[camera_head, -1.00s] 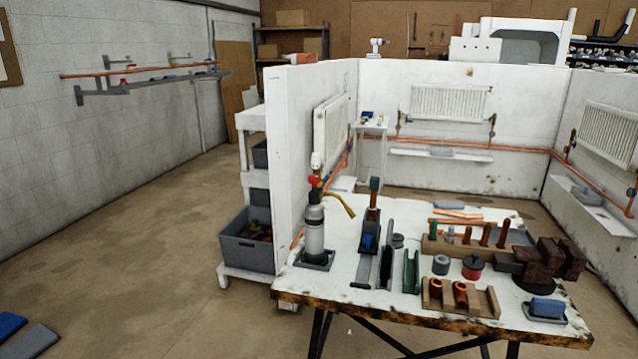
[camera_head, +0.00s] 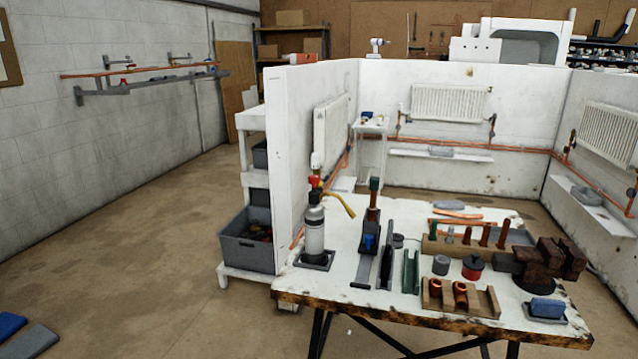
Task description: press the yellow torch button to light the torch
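A torch stands upright on the left end of the workbench, its grey cylinder (camera_head: 314,232) in a small dark tray (camera_head: 314,261). Its head has a red part (camera_head: 314,181) and a yellow-orange tube (camera_head: 341,203) that reaches out to the right. I cannot make out a separate yellow button at this size. No flame shows at the tube's end. Neither of my grippers is in view.
A white partition (camera_head: 292,150) rises behind the torch. A grey bin (camera_head: 247,242) stands left of it. Open floor lies left.

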